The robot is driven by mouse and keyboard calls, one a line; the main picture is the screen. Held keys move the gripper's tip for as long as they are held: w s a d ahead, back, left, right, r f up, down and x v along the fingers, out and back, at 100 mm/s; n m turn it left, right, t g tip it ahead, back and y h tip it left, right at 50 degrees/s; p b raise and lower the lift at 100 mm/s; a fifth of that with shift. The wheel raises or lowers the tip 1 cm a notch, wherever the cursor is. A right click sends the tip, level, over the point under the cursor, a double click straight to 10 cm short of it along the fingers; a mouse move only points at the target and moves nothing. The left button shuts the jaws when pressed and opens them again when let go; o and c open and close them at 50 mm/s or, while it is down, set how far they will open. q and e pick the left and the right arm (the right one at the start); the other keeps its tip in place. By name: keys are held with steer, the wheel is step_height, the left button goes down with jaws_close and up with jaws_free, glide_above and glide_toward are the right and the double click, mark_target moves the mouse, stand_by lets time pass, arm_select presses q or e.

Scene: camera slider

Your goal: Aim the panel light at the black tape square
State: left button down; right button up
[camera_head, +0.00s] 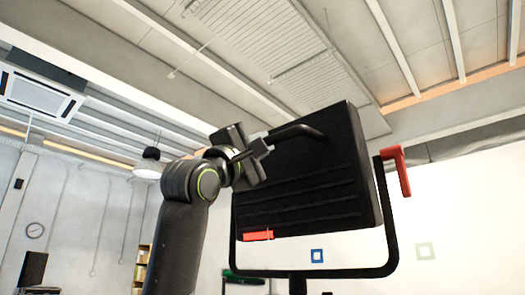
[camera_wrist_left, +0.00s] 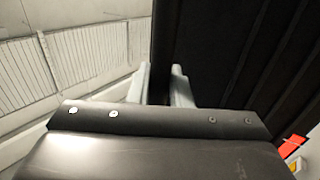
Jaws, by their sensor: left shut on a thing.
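The black panel light (camera_head: 310,180) hangs tilted in a U-shaped yoke (camera_head: 388,225), its ribbed back towards me. My left gripper (camera_head: 262,147) is shut on the dark bent handle (camera_head: 297,131) at the panel's upper left. In the left wrist view, the pale fingers of my left gripper (camera_wrist_left: 160,88) are beside the panel's ribbed back (camera_wrist_left: 240,50). I see no black tape square. The panel hides part of the wall. My right gripper is out of view.
A red lever (camera_head: 396,170) sits at the yoke's upper right, and a red piece (camera_head: 258,236) is at the panel's lower left corner.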

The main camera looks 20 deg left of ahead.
arm_select(q)
steer(key=shift+f, duration=0.25)
stand_by(0.3)
steer(key=c, duration=1.4)
jaws_free()
steer(key=b+v, duration=0.8)
steer(key=v, duration=0.9)
steer(key=shift+s+f+b, duration=0.1)
steer(key=shift+s+b, duration=0.05)
steer(key=shift+b, duration=0.15)
